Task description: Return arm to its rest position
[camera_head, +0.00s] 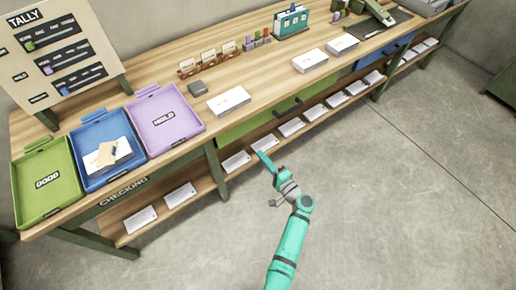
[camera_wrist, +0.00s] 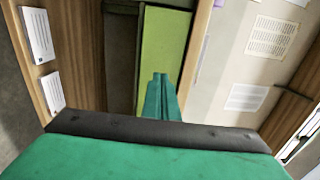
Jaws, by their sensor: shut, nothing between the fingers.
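My gripper (camera_head: 262,156) is at the end of my teal arm, in front of the long wooden table. It is shut and empty. In the head view its fingers point up and left toward the table's lower shelf and green drawer front. In the wrist view the closed teal fingers (camera_wrist: 160,92) stand upright in the middle, with the green drawer front (camera_wrist: 165,48) behind them. No contact between the fingers and the table can be made out. The arm comes up from the bottom edge of the head view over bare floor.
The table holds a green tray (camera_head: 68,203), a blue tray (camera_head: 82,127) with papers in it, a purple tray (camera_head: 188,101) and paper stacks. The lower shelf (camera_head: 213,182) carries several paper stacks near my gripper. The concrete floor (camera_head: 400,190) to the right is clear.

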